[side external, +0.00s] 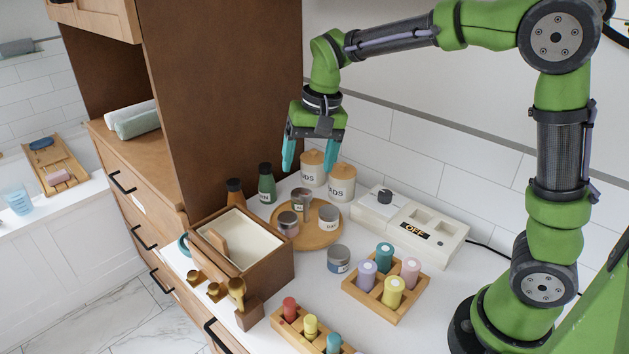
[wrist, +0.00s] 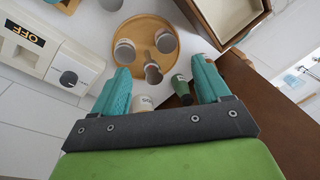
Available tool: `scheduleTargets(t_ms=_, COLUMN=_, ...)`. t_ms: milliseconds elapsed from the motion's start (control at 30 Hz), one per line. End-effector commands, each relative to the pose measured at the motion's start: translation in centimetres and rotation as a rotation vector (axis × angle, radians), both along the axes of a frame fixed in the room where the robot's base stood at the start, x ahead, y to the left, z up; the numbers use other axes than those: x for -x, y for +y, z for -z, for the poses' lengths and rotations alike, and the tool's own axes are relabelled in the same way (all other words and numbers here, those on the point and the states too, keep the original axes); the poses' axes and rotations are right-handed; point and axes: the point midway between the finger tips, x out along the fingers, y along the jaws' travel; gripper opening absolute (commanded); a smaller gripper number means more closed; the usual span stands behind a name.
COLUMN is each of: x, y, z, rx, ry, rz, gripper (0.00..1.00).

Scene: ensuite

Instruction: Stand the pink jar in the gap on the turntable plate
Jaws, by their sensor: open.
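The round wooden turntable plate (side external: 309,241) stands on the white counter and also shows in the wrist view (wrist: 143,22). Three grey-lidded jars stand on it: one with pinkish-brown contents (side external: 288,224) at the left, one pale (side external: 329,218) at the right, one taller (side external: 301,199) at the back. The plate's front part is bare. Another grey-lidded jar (side external: 338,259) with a bluish label stands off the plate at front right. I cannot tell for sure which is the pink jar. My gripper (side external: 297,158) is open and empty, high above the plate's back side.
An open wooden box (side external: 269,272) is at left. A switch panel (side external: 414,232) and a peg tray (side external: 384,304) are at right. A tall brown cabinet (side external: 226,100) rises behind.

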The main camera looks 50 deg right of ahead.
Motion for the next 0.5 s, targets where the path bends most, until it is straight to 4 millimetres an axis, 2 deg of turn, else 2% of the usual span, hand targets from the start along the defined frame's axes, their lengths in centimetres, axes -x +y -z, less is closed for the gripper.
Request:
scheduleTargets(t_ms=33, x=2.0, y=-0.3, z=-1.6, rx=-0.021, ry=-0.053, rz=-0.017, gripper=0.76)
scheduleTargets(t_ms=200, x=8.1, y=-0.7, z=-4.3, rx=-0.050, ry=-0.216, rz=-0.087, gripper=0.76)
scheduleTargets(t_ms=400, x=14.4, y=-0.8, z=-4.5, rx=-0.027, ry=-0.393, rz=-0.156, gripper=0.76)
scheduleTargets(t_ms=500, x=16.4, y=-0.8, z=-4.0, rx=-0.007, ry=-0.453, rz=-0.176, gripper=0.76)
